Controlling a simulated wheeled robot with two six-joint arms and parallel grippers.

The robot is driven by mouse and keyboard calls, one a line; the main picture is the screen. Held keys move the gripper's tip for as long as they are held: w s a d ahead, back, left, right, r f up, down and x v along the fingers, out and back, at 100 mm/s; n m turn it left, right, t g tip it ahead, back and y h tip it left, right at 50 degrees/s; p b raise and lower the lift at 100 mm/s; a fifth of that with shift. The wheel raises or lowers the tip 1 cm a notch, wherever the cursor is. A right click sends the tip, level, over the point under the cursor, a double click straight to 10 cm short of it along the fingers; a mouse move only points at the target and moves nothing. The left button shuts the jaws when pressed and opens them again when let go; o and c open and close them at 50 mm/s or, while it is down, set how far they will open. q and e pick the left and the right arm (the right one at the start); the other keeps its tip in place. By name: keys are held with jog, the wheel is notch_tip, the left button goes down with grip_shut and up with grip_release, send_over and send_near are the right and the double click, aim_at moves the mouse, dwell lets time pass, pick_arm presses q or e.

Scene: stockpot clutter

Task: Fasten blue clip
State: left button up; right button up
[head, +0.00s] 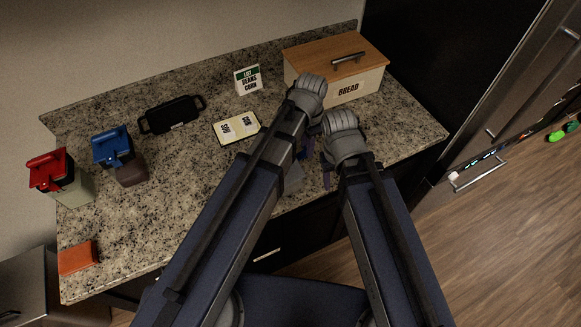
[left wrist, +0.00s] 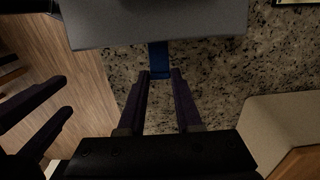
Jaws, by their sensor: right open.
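In the left wrist view, a flat blue clip (left wrist: 158,55) sticks out from beneath the edge of a smooth grey object (left wrist: 165,25) at the top. In the head view, my left gripper (head: 305,146) is high between the arms, and the clip is hidden there. A bit of the grey object (head: 293,180) shows between the arms. My right gripper (head: 327,177) is open just below, its fingers empty (left wrist: 40,115).
The counter's middle left is clear.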

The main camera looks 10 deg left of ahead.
pick_arm(q)
jog(key=o, duration=0.5)
jog(key=shift+c, duration=0.2)
jog(key=w+d, duration=0.1)
jog(key=w+d+r+p, duration=0.1)
jog(key=d, duration=0.1)
jog(key=w+d+r+p, duration=0.1)
jog(key=shift+d, duration=0.35)
grip_shut()
dwell(0.6)
jog(key=shift+f, duration=0.1)
dwell(0.9)
